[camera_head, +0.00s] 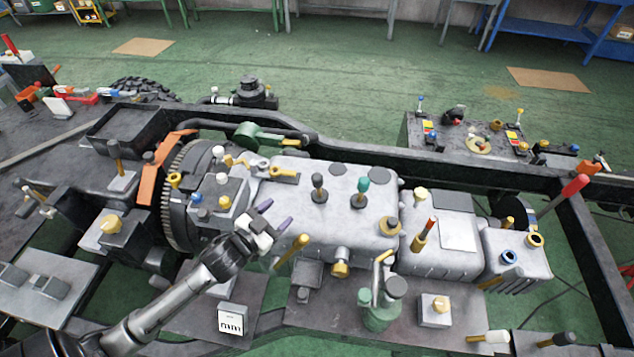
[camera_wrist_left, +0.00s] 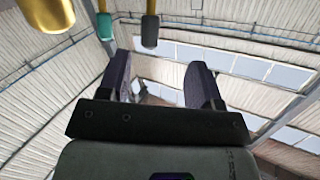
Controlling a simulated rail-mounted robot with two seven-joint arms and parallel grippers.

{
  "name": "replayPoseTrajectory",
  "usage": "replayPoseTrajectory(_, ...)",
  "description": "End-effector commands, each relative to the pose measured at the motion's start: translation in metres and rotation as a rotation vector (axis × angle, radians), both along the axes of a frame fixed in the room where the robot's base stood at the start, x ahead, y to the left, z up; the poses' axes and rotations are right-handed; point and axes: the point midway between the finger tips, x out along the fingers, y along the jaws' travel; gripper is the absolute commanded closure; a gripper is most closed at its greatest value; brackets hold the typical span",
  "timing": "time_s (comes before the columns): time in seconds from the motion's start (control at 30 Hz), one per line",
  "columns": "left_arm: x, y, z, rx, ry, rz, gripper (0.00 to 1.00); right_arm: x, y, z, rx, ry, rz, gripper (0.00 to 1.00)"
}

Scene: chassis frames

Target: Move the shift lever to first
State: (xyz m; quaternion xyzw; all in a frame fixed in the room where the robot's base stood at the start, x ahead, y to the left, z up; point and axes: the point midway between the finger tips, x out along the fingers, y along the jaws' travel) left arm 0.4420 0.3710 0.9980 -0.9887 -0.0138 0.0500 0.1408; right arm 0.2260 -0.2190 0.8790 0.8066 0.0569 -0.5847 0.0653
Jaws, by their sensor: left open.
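A lever with a black knob (camera_head: 318,182) and a lever with a green knob (camera_head: 363,187) rise from the top of the pale grey gearbox housing (camera_head: 285,205). I cannot tell which one is the shift lever. My left gripper (camera_head: 275,216) is open and empty near the housing's left end, to the left of both knobs and apart from them. In the left wrist view its two fingers (camera_wrist_left: 160,80) stand apart with nothing between them. The green knob (camera_wrist_left: 104,25) and a black knob (camera_wrist_left: 150,30) show at the top there. My right gripper is not in view.
A yellow-handled lever (camera_head: 292,252) stands close to my left gripper. A red-tipped lever (camera_head: 424,235) and a green pump-like part (camera_head: 380,310) are further right. Dark chassis rails (camera_head: 450,170) surround the housing. Green floor (camera_head: 370,85) is open behind.

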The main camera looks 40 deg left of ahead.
Motion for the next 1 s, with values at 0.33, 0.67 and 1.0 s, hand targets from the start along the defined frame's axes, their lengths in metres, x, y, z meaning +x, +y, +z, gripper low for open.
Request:
replayPoseTrajectory(0.33, 0.012, -0.012, 0.016, -0.095, -0.099, -0.065, 0.41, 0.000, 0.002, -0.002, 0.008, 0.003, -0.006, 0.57)
replayPoseTrajectory(0.67, 0.067, -0.013, 0.016, -0.093, -0.099, -0.064, 0.41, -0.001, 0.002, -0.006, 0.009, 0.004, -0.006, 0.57)
replayPoseTrajectory(1.0, 0.118, -0.014, 0.015, -0.092, -0.096, -0.063, 0.41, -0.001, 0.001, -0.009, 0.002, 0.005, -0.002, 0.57)
